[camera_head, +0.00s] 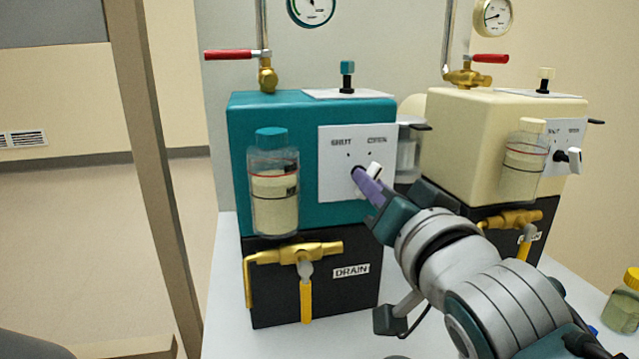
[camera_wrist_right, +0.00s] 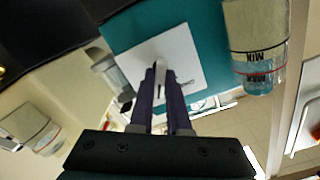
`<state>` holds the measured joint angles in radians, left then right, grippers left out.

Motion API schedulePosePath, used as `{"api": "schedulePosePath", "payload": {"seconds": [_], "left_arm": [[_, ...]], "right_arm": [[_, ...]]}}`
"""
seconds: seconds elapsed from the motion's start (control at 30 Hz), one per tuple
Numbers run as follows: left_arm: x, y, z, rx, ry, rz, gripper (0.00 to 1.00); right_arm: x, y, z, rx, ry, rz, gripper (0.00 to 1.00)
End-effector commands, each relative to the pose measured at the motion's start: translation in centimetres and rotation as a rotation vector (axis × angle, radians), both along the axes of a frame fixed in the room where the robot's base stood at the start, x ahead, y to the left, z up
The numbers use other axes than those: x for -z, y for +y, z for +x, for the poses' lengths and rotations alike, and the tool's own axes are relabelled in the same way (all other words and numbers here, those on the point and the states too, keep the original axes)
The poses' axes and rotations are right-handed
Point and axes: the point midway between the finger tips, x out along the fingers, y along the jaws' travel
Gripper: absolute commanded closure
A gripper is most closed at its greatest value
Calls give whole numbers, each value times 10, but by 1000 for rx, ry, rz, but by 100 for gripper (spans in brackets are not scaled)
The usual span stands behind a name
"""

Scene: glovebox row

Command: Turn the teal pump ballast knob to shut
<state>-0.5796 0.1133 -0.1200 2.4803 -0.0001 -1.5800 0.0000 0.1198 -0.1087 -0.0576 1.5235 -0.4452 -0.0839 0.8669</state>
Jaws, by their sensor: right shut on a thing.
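The teal pump (camera_head: 312,108) stands on the table, its front facing me. Its white panel (camera_head: 335,176) reads SHUT at left and OPEN at right, with a dot under each word. The white ballast knob (camera_head: 375,168) is mostly hidden behind my right gripper's fingers; its visible white tip leans up and to the right, toward the OPEN side. My right gripper (camera_head: 364,182) has purple fingers and is shut on the knob. In the right wrist view the fingertips (camera_wrist_right: 158,74) are at the white panel (camera_wrist_right: 186,58), around the knob. My left gripper is not in view.
A cream pump (camera_head: 470,125) with its own white knob (camera_head: 573,159) stands at right. An oil bottle (camera_head: 273,190) hangs on the teal pump's front, left of the panel. Below are a brass drain valve (camera_head: 292,253) and yellow handle. A yellow-capped jar (camera_head: 623,305) stands at far right.

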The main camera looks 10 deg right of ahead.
Motion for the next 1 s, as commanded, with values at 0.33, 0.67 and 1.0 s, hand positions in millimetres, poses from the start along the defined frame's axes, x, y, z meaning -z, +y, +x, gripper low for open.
{"api": "schedulePosePath", "payload": {"seconds": [0.33,0.67,1.0], "left_arm": [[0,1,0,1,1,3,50],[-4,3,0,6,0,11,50],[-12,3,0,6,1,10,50]], "right_arm": [[0,0,0,0,0,0,100],[-1,0,0,0,-1,-81,100],[-1,0,0,1,-10,-311,100]]}}
